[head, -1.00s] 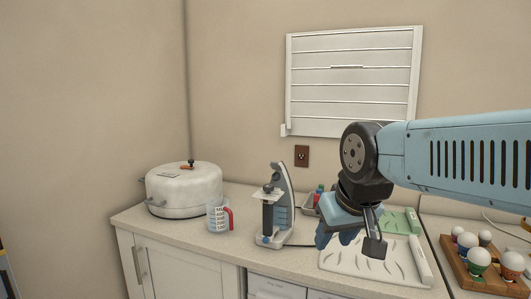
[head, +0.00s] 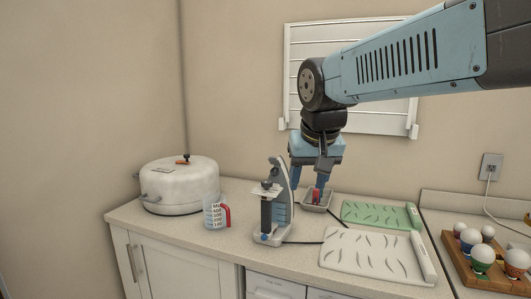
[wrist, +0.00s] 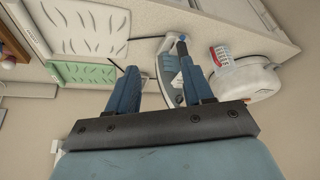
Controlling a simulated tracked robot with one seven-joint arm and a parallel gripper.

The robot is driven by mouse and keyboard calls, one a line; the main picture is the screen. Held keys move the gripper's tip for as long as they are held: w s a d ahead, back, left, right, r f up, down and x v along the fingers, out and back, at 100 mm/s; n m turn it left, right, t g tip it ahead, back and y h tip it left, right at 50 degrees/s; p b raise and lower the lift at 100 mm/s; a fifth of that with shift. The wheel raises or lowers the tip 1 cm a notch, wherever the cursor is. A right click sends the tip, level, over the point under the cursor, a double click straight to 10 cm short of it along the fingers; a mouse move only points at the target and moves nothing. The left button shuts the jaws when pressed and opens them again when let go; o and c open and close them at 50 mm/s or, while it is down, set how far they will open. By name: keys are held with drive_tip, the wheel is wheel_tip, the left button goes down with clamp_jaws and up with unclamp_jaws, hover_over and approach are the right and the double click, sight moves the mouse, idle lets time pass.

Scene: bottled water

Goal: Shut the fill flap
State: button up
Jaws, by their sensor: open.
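I cannot make out a fill flap for certain in either view. The round white vessel (head: 180,188) with a dark and orange knob on its lid stands at the back left of the counter; it also shows in the wrist view (wrist: 246,88). The white and grey microscope-like device (head: 276,205) stands upright mid-counter and shows between and beyond my fingers in the wrist view (wrist: 168,72). My gripper (head: 308,184) is open and empty, pointing down above the counter behind and right of the device. Its fingers also show in the wrist view (wrist: 158,78).
A measuring jug (head: 213,212) with a red handle stands between vessel and device. A small metal tray (head: 318,205) holds a red and blue item under my gripper. Green (head: 372,213) and white (head: 368,258) ribbed boards lie right. A wooden holder (head: 463,272) carries several bulbs.

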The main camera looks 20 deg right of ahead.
drive_tip(key=w+a+r+m+h, duration=0.1)
drive_tip(key=w+r+m, duration=0.1)
drive_tip(key=w+r, duration=0.7)
drive_tip(key=m+g+h, duration=0.1)
drive_tip(key=m, duration=0.3)
approach(274, 161)
drive_tip(key=x, duration=0.6)
drive_tip(key=shift+a, duration=0.2)
drive_tip(key=shift+c, duration=0.3)
